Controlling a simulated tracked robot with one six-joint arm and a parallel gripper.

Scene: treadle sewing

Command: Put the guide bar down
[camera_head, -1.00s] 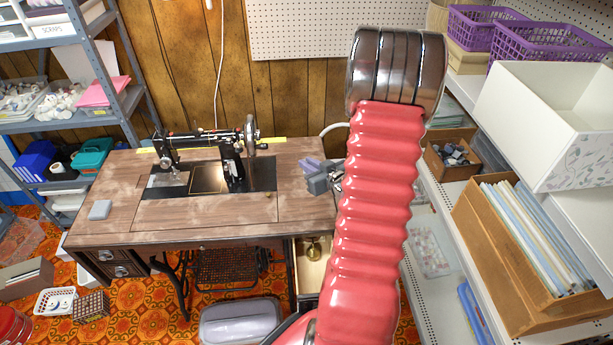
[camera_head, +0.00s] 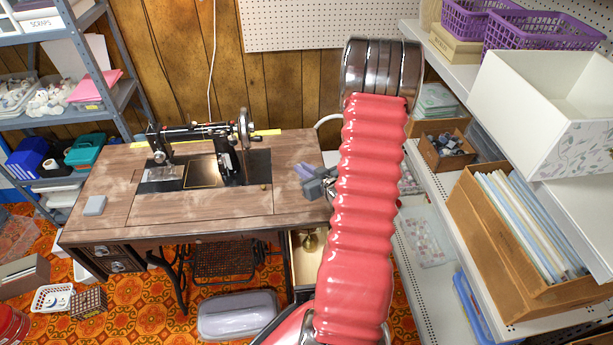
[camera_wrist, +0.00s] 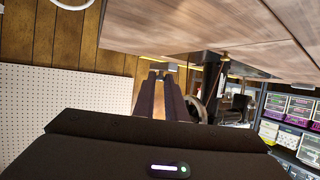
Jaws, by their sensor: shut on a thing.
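My gripper (camera_head: 315,182) is over the right end of the wooden sewing table (camera_head: 290,150), partly hidden behind my red arm. In the wrist view its two dark fingers (camera_wrist: 161,75) are close together. A small grey piece shows at their tips; I take it for the guide bar (camera_wrist: 164,67), though most of it is hidden. The tabletop also shows along the top of the wrist view (camera_wrist: 190,25). The black sewing machine (camera_head: 205,132) stands on the table, left of my gripper. I cannot tell whether the held piece touches the table.
A grey block (camera_head: 95,205) lies at the table's left end. A yellow strip (camera_head: 267,132) lies behind the machine. Shelves with boxes (camera_head: 500,235) stand close at right, and a blue-grey rack (camera_head: 100,55) at left. Bare tabletop lies right of the machine.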

